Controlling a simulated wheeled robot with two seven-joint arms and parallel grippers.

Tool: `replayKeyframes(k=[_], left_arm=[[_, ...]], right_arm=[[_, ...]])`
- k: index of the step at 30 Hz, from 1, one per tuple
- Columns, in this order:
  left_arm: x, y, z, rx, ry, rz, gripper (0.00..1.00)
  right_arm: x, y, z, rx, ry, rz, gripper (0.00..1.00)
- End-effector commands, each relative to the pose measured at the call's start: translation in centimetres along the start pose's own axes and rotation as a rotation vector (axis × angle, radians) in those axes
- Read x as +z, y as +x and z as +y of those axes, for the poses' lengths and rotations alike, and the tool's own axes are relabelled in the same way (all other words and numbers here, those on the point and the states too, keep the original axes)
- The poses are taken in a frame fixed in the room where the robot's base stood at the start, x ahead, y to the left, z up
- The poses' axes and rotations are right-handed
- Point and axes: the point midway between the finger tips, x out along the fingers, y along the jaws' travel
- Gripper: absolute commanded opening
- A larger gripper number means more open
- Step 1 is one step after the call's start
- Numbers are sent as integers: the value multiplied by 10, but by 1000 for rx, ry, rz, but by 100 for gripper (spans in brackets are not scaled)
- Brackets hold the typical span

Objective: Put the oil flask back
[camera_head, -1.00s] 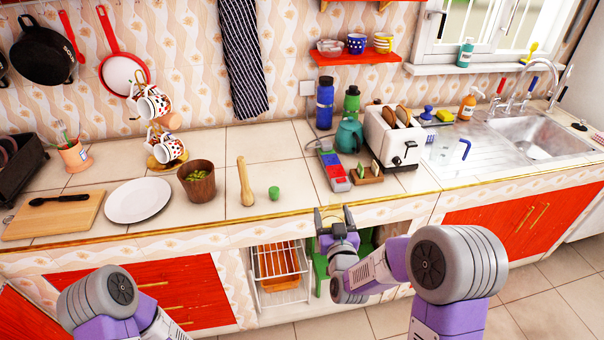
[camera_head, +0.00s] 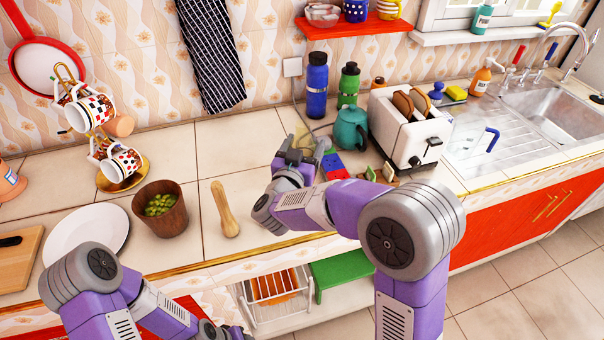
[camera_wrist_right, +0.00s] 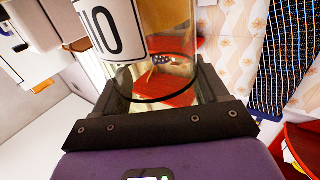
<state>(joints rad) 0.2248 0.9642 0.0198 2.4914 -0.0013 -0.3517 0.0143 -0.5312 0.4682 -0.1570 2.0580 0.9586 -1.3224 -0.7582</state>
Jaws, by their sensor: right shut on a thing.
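My right gripper (camera_head: 297,158) is shut on the oil flask, above the counter and in front of the blue and green bottles. In the right wrist view the oil flask (camera_wrist_right: 168,40) is clear glass with a white label bearing black letters (camera_wrist_right: 108,28). It sits between the fingers of the right gripper (camera_wrist_right: 163,85), and its top is cut off. In the head view the flask is only a faint yellowish shape, hard to make out.
Blue bottle (camera_head: 316,88), green bottle (camera_head: 348,85), teal pot (camera_head: 351,130) and white toaster (camera_head: 408,125) stand behind and right of the gripper. A wooden pestle (camera_head: 225,210) and brown cup (camera_head: 160,208) are left. A red shelf (camera_head: 350,26) hangs above.

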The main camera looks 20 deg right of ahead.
Motion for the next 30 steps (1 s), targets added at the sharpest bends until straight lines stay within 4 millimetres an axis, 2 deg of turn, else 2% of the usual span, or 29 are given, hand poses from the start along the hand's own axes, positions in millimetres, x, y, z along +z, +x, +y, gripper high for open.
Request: replayKeyframes(k=[1,7,13,26,27,30], left_arm=[[0,6,-2,0,0,0,43],[-1,13,-5,0,0,0,43],[-2,26,-10,0,0,1,43],[-2,29,-11,0,0,1,43],[-2,28,-11,0,0,1,43],[-2,28,-10,0,0,1,43]], right_arm=[[13,0,0,0,-3,-1,36],[32,0,0,-2,-1,1,36],[66,0,0,-1,-1,0,36],[72,0,0,-2,1,2,36],[73,0,0,-2,1,1,76],[72,0,0,-2,1,0,92]])
